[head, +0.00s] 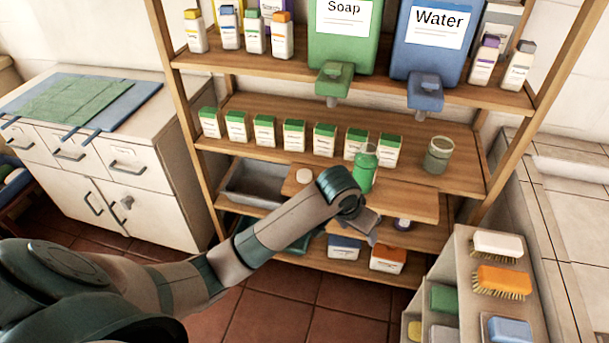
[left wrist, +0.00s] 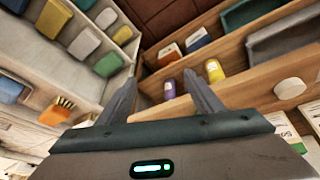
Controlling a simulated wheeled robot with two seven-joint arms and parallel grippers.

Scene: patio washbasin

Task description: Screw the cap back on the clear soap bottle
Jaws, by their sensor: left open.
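A clear bottle with green soap (head: 364,168) stands upright on the wooden pull-out board (head: 400,202), partly hidden by my arm; its top shows no cap. A white round cap (head: 303,174) lies on the board to the left of the bottle. The cap also shows at the right of the left wrist view (left wrist: 290,88). My left gripper (head: 372,236) is open and empty, in front of the board's edge and apart from bottle and cap. Its two fingers point away in the left wrist view (left wrist: 160,80). My right gripper is not in view.
An empty-looking glass jar (head: 438,155) stands right of the bottle. Several green-topped cartons (head: 294,135) line the shelf behind. Soap (head: 333,80) and water (head: 425,90) dispensers hang above. A brush rack (head: 495,260) stands at the lower right. A grey tray (head: 254,183) sits left.

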